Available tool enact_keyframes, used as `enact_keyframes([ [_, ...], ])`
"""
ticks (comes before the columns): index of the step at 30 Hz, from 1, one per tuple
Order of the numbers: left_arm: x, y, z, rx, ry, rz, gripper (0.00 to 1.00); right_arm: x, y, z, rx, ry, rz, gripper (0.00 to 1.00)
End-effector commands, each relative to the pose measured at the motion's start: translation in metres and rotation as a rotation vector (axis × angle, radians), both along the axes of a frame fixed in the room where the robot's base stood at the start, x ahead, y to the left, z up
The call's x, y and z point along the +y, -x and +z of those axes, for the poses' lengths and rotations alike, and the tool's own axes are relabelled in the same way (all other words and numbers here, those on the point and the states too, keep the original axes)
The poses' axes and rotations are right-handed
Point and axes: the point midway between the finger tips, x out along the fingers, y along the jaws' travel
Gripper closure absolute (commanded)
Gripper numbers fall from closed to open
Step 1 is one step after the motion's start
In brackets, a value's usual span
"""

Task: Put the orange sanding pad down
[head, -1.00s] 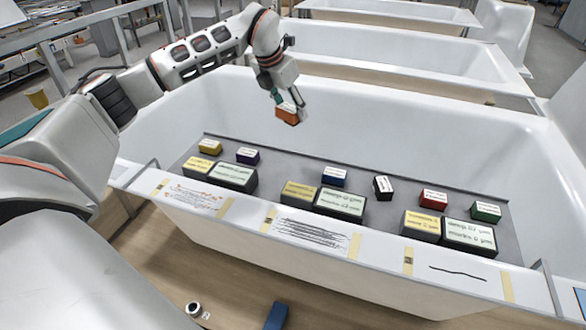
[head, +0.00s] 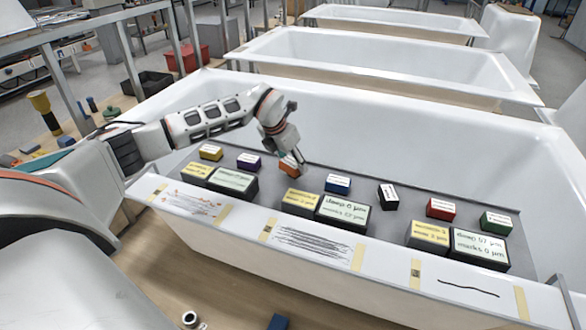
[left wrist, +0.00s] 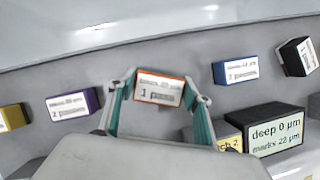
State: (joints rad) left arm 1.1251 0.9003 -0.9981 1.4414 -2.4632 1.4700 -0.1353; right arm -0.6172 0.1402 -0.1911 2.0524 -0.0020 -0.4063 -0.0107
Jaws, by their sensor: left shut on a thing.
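The orange sanding pad (head: 289,165) is a small block with a white label on its top. It is at the grey board (head: 360,192) inside the near bathtub, between the purple and blue blocks. My left gripper (head: 284,158) is shut on it from above. In the left wrist view the orange sanding pad (left wrist: 160,88) sits between the two fingers (left wrist: 160,92), its label reading "1" and small blurred text. I cannot tell whether its underside touches the board. My right gripper is not in view.
A purple block (head: 248,161) is to the left and a blue block (head: 338,184) to the right. Yellow and deep-label boxes (head: 342,211) stand in front. Black (head: 388,197), red (head: 440,209) and green (head: 496,222) blocks lie further right. The tub wall rises behind.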

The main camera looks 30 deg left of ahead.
Motion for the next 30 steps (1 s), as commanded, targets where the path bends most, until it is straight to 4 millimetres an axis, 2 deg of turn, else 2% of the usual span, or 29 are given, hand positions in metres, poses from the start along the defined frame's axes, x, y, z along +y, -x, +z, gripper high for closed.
enact_keyframes([
  [1, -0.001, 0.002, -0.014, 0.007, 0.001, 0.0, 0.71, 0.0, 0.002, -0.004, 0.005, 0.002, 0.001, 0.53],
  [4, 0.0, 0.001, -0.024, 0.005, 0.0, 0.001, 0.71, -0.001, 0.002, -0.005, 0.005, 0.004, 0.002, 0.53],
  [15, 0.0, 0.001, -0.026, 0.003, 0.0, 0.001, 0.71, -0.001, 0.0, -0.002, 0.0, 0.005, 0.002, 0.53],
  [16, 0.0, 0.001, -0.026, 0.003, 0.0, 0.001, 0.48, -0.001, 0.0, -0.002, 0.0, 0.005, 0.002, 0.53],
  [18, 0.0, 0.001, -0.026, 0.003, 0.0, 0.001, 0.34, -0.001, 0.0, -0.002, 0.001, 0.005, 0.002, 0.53],
  [30, 0.0, 0.0, -0.021, 0.0, 0.0, 0.0, 0.34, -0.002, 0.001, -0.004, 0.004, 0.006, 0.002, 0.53],
])
